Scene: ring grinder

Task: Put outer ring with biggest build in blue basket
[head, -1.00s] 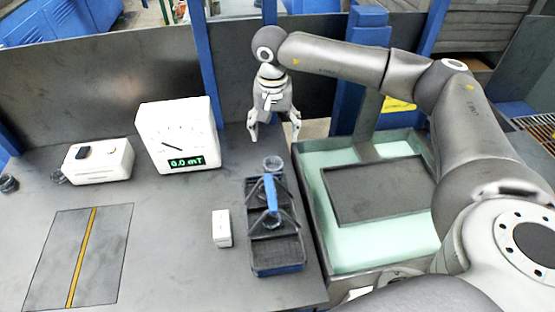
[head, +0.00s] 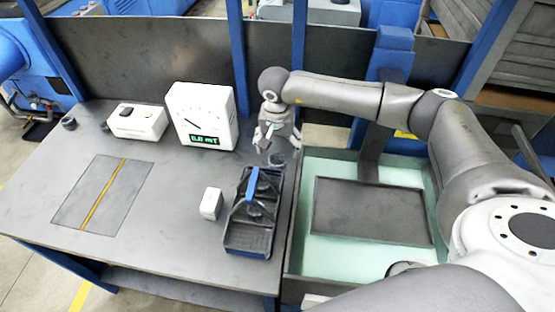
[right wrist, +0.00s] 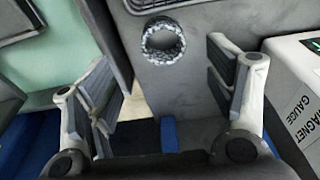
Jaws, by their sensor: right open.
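A grey ring (head: 277,159) lies on the table just beyond the far end of the dark basket with a blue handle (head: 254,184). The ring also shows in the right wrist view (right wrist: 176,53), flat on the table with its hole facing up. My right gripper (head: 272,148) is just above and behind this ring in the head view. Its fingers are apart with nothing between them, and the ring lies ahead of them in the right wrist view. Dark round parts show inside the basket, partly hidden by the handle. My left gripper is out of view.
A white magnet gauge (head: 203,112) stands left of my right gripper. A small white block (head: 211,203) is left of the basket. A green tub (head: 415,254) with a dark plate (head: 369,208) is at the right. The table's left-middle is mostly clear.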

